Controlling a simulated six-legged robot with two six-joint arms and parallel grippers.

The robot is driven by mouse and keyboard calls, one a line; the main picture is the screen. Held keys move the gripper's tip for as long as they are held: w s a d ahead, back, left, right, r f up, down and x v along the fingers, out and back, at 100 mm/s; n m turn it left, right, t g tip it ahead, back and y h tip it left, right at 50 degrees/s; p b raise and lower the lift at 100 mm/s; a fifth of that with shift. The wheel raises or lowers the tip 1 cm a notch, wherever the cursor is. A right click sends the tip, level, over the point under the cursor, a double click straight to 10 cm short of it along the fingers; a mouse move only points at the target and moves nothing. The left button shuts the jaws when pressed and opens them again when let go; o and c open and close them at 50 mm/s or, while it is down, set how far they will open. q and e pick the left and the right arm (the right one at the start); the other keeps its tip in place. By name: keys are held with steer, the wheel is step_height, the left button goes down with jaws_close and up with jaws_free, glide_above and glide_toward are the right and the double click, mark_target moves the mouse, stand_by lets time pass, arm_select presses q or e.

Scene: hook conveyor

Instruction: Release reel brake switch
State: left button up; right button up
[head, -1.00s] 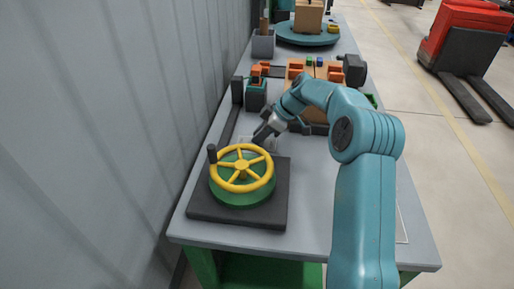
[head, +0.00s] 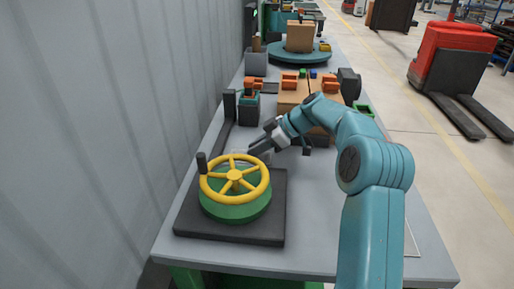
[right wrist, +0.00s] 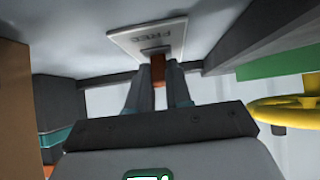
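The brake switch shows in the right wrist view as an orange-brown lever (right wrist: 158,68) on a pale plate (right wrist: 128,40) with the word FREE upside down. My right gripper (right wrist: 159,82) has one finger on each side of the lever, with no clear gap beside it; it looks shut on it. In the head view my right gripper (head: 254,150) is low over the table, just behind the reel's yellow handwheel (head: 234,181), and the switch is hidden there. The handwheel sits on a green drum (head: 236,209) on a dark base. My left gripper is not in view.
A dark upright post (head: 230,103) and a small dark box (head: 249,106) stand behind the gripper. A cardboard box (head: 291,94) with orange parts is farther back, before a teal turntable (head: 285,58). A grey wall runs along the left. The table (head: 320,215) is clear at front right.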

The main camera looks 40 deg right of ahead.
steer(key=o, duration=0.4)
steer(key=shift+s+f, duration=0.1)
steer(key=shift+f, duration=0.2)
steer(key=shift+r, duration=0.1)
steer(key=p+v, duration=0.2)
steer(key=v, duration=1.4)
steer(key=shift+w+d, duration=0.2)
